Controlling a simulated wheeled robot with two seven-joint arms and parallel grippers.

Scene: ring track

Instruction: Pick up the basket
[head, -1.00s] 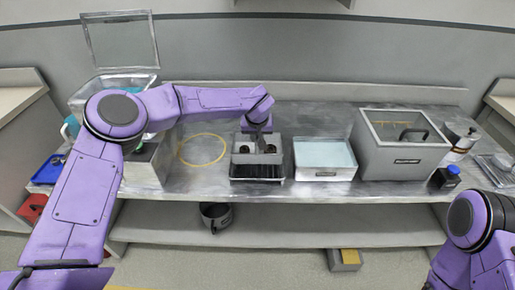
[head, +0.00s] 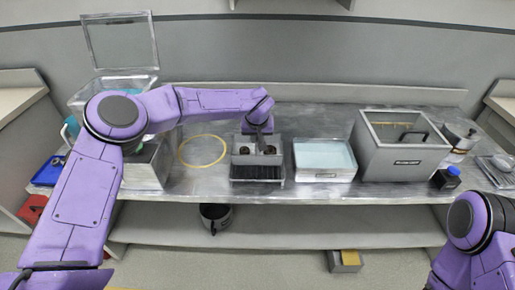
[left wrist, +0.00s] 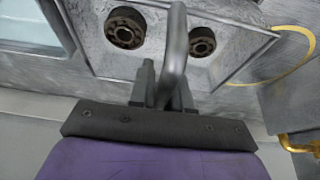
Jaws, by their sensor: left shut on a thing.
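The grey basket (head: 243,158) stands near the middle of the metal bench, with two dark ring-shaped parts inside it. In the left wrist view the basket (left wrist: 225,72) and both ringed parts show close up, with its grey bar handle (left wrist: 176,48) rising toward my gripper. My left gripper (head: 262,130) is over the basket; in the left wrist view its fingers (left wrist: 163,92) are shut on the handle. I cannot tell whether the basket is clear of the surface below it. My right gripper is out of view; only part of that arm shows.
A dark bristled tray (head: 257,173) lies at the basket's front. A pale blue-topped tray (head: 325,157) is close on the right, then a large grey box (head: 402,162). A yellow circle (head: 181,150) marks clear bench on the left. A lower shelf holds a dark pot (head: 215,215).

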